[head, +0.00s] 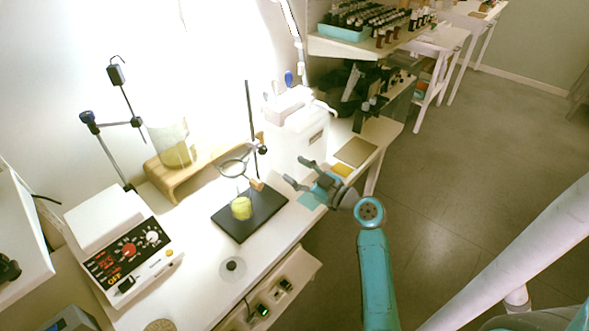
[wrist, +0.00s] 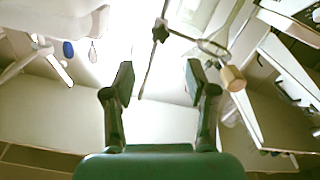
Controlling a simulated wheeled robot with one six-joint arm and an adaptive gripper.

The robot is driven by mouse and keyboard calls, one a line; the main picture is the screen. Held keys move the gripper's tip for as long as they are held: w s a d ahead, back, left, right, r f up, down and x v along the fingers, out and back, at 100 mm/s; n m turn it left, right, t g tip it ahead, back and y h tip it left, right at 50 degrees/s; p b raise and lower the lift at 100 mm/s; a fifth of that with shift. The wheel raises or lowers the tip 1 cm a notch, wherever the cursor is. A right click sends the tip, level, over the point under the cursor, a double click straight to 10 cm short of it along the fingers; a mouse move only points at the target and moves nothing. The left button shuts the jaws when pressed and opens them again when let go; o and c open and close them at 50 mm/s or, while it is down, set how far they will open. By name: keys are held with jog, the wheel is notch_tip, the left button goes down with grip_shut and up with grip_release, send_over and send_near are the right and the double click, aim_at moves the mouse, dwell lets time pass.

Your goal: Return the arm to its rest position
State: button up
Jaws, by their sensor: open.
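My gripper (head: 297,174) is open and empty in the head view, above the bench's front edge, to the right of the ring stand. In the wrist view my gripper (wrist: 158,80) shows its two dark fingers wide apart with nothing between them. My teal arm reaches up from the bottom of the head view, bent at the wrist. The ring stand (head: 235,224) has a black base, an upright rod and a metal ring. A small vessel with yellow-green content (head: 241,208) stands on that base. The ring (wrist: 213,47) also shows in the wrist view, close to the right finger.
A white device with red displays (head: 125,250) stands at the left. A beaker (head: 172,143) sits on a wooden stand (head: 186,178). A white box (head: 300,130) is behind my gripper. A shelf carries rows of dark bottles (head: 375,22). The floor (head: 440,180) at the right is clear.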

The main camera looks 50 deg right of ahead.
dwell(0.4)
jog(key=s+a+f+m+g+h, duration=0.35)
jog(key=s+a+f+m, duration=0.25)
jog(key=s+a+f, duration=1)
jog(key=s+a+r+y, duration=0.1)
jog(key=s+a+r, duration=0.2)
jog(key=s, duration=0.4)
jog(key=s+a+r+n+y, duration=0.1)
jog(key=s+a+r, duration=0.2)
jog(key=s, duration=0.4)
jog(key=s+a+r+y, duration=0.1)
jog(key=s+a+r, duration=0.2)
jog(key=s+a, duration=0.2)
jog(key=shift+s+r+n, duration=0.3)
jog(key=shift+s+n, duration=0.1)
jog(key=shift+s, duration=0.5)
